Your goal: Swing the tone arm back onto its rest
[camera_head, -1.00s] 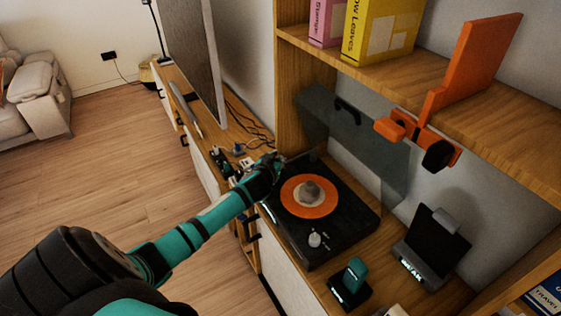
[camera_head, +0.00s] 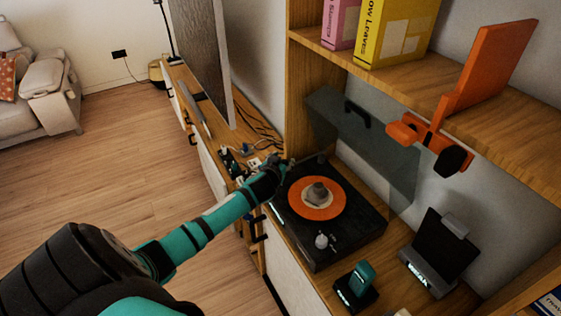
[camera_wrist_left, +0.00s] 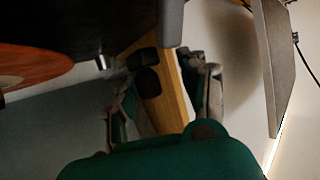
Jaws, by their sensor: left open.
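The black turntable (camera_head: 352,238) stands on the wooden cabinet with an orange-labelled record (camera_head: 334,207) on it and a grey knob-like piece at its centre. Its smoky lid (camera_head: 375,155) is raised. My left gripper (camera_head: 284,166) is at the turntable's far left corner. In the left wrist view, my left gripper (camera_wrist_left: 168,92) is open, its fingers apart, with dark blocky parts (camera_wrist_left: 146,72) between or behind them. I cannot tell whether these belong to the tone arm. The tone arm is not clearly visible; my gripper may hide it. My right gripper is not in view.
An orange bracket (camera_head: 432,138) juts below the upper shelf, right of the lid. A dark stand (camera_head: 440,245) and a small teal device (camera_head: 358,283) are right and front of the turntable. Cables and a large panel (camera_head: 200,55) lie beyond it. Floor at left is clear.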

